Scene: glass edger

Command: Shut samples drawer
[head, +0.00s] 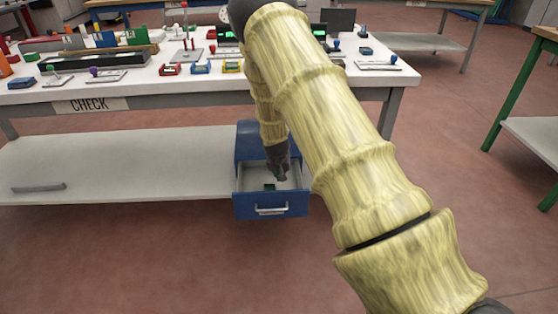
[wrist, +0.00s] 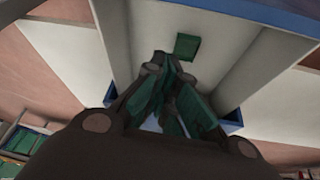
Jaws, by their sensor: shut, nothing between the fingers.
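The samples drawer (head: 270,205) is the blue drawer of a small cabinet (head: 251,143) under the check table. It is pulled out toward me, with a pale handle on its front and a white inside. The drawer's white inside also fills the middle of the wrist view (wrist: 222,75). A small dark green block lies on the drawer floor (wrist: 187,46). My gripper (head: 281,176) points down over the open drawer, inside its outline in the head view. Its fingers (wrist: 172,75) are shut and empty. I cannot tell whether they touch the drawer.
The check table (head: 230,90) above carries gauges, blocks and small tools. Its lower shelf (head: 120,165) holds a grey bar (head: 39,187) at the left. The red floor in front of the drawer is clear. A green-legged table (head: 515,85) stands at the right.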

